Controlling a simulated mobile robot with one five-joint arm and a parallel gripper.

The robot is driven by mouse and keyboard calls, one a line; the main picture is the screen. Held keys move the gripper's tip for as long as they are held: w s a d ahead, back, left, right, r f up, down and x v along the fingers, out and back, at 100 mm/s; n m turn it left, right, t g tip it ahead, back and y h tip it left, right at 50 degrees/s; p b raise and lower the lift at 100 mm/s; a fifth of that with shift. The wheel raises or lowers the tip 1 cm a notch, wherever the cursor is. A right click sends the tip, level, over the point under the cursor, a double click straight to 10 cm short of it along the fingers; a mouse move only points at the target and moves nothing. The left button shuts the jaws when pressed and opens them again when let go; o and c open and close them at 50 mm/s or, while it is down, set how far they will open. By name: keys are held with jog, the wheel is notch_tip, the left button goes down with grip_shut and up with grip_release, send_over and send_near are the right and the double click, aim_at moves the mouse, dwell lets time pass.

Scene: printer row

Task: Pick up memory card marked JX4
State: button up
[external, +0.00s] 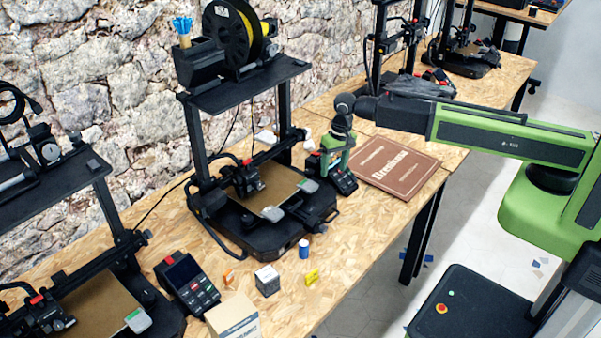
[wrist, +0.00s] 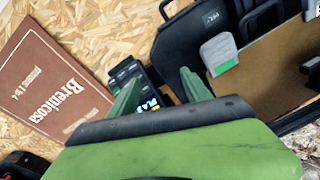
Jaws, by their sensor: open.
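No memory card can be made out with a readable JX4 mark. In the wrist view a small grey piece with a green edge (wrist: 220,53) lies at the edge of a printer bed. A similar grey piece (external: 272,213) shows on the middle printer's bed in the external view. Small white lettering on the black printer base beside it is too small to read surely. My gripper (external: 337,155) is open and points down above the black control box (external: 343,182) right of the middle printer. In the wrist view its green fingers (wrist: 160,90) stand apart, with nothing seen between them.
A brown Brenicosa book (external: 397,170) lies right of the control box. The middle printer (external: 262,225) stands left of my gripper.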

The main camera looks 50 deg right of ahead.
jog(key=shift+t, duration=0.6)
jog(key=a, duration=0.6)
jog(key=w+a+r, duration=0.1)
jog(key=a, duration=1.1)
jog(key=shift+w+a+r, duration=0.2)
jog(key=shift+a+r, duration=0.1)
jog(key=shift+r, duration=0.1)
jog(key=a, duration=0.3)
jog(key=s+a+n, duration=0.1)
jog(key=a, duration=0.2)
jog(key=a+n+t, duration=0.1)
jog(key=a, duration=0.2)
jog(key=shift+s+a+r, duration=0.1)
jog(key=shift+s+a, duration=0.1)
jog(key=shift+a, duration=0.1)
jog(key=n+t, duration=0.3)
jog(key=n, duration=0.1)
send_near(229, 273)
jog(key=shift+y, duration=0.3)
jog(key=b+x, duration=0.6)
jog(key=b, duration=0.5)
jog(key=shift+d, duration=0.1)
jog(key=shift+w+f, duration=0.15)
jog(key=shift+f, duration=0.15)
jog(key=shift+r, duration=0.15)
jog(key=b+x, duration=0.5)
jog(key=shift+d+f, duration=0.2)
jog(key=shift+f, duration=0.1)
jog(key=shift+r, duration=0.2)
